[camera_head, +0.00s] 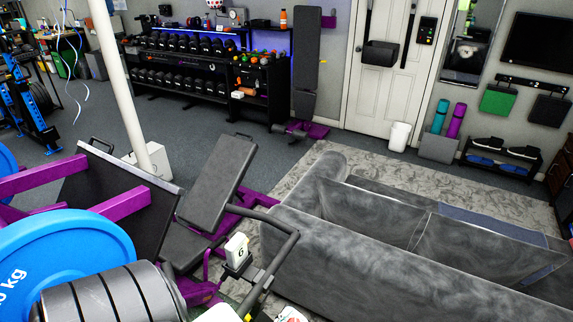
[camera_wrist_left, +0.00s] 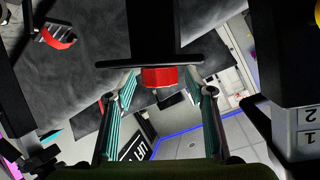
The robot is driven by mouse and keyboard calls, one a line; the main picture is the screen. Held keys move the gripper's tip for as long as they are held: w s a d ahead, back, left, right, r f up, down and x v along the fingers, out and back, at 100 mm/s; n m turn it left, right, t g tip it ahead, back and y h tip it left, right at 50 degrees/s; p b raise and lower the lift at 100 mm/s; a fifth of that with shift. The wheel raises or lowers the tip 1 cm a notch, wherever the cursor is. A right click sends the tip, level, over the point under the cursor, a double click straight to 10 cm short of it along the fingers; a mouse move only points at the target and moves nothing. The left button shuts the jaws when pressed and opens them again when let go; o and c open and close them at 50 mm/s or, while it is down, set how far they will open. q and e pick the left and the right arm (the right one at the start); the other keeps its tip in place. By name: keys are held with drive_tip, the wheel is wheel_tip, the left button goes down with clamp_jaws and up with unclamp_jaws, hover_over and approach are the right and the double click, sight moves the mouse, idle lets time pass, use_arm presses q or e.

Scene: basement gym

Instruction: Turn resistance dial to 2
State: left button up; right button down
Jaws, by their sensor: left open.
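A white block with a dark numeral, looking like a 6 (camera_head: 237,250), sits on the dark frame of a machine at bottom centre in the head view. In the left wrist view, a white block marked 2 and 1 (camera_wrist_left: 308,125) is at the right edge. I cannot tell which part is the resistance dial. My left gripper (camera_wrist_left: 166,84) shows in the wrist view, its teal-padded fingers apart. My right gripper is not in view.
Black curved handlebars (camera_head: 285,245) rise beside the block. A grey sofa (camera_head: 370,255) fills the right. A padded bench (camera_head: 218,180) stands behind, and a purple rack with a blue weight plate (camera_head: 60,250) is at left. Carpet shows beyond the sofa.

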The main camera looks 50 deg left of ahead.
use_arm(q)
drive_tip(key=v, duration=1.1)
drive_tip(key=shift+s, duration=0.1)
drive_tip(key=s+d+f+g+h+b, duration=0.1)
drive_tip(key=s+d+f+g+b, duration=0.25)
drive_tip(key=f, duration=0.65)
drive_tip(key=s+d+f+g+h+b, duration=0.25)
drive_tip(key=s+f, duration=0.25)
drive_tip(key=f, duration=0.6)
drive_tip(key=s+d+f+g+b, duration=0.25)
drive_tip(key=s+f, duration=0.25)
drive_tip(key=f, duration=0.5)
drive_tip(key=s+f+g+b, duration=0.3)
drive_tip(key=s+f, duration=0.3)
drive_tip(key=s, duration=0.1)
drive_tip(key=shift+s+a+f, duration=0.25)
drive_tip(key=shift+s+f, duration=0.05)
drive_tip(key=shift+f, duration=0.05)
